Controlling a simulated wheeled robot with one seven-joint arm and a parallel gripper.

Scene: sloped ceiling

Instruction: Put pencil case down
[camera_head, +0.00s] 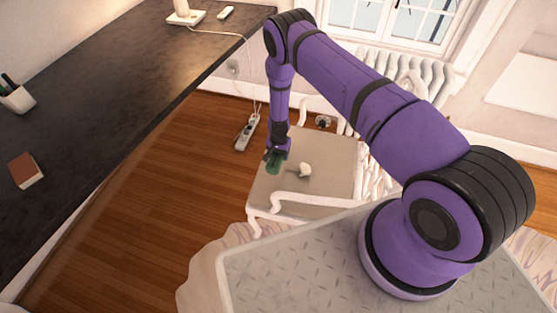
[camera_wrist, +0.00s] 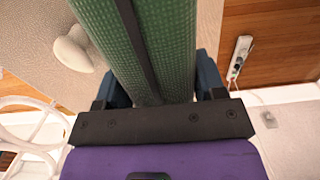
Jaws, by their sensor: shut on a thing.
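The green pencil case (camera_wrist: 178,42) with a dark zip strip fills the top middle of the wrist view. It also shows as a small green shape in the head view (camera_head: 274,164). My gripper (camera_wrist: 160,92) is shut on the pencil case, with a dark finger on each side of it. In the head view my gripper (camera_head: 276,152) points down over the seat of a white chair (camera_head: 330,152). I cannot tell whether the case touches the seat.
A white rounded object (camera_head: 304,170) lies on the seat beside the case. The chair has white armrests (camera_head: 310,202). A dark desk (camera_head: 120,75) runs along the left, with a pencil cup (camera_head: 17,98) and a brown box (camera_head: 26,169). A power strip (camera_head: 246,132) lies on the wooden floor.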

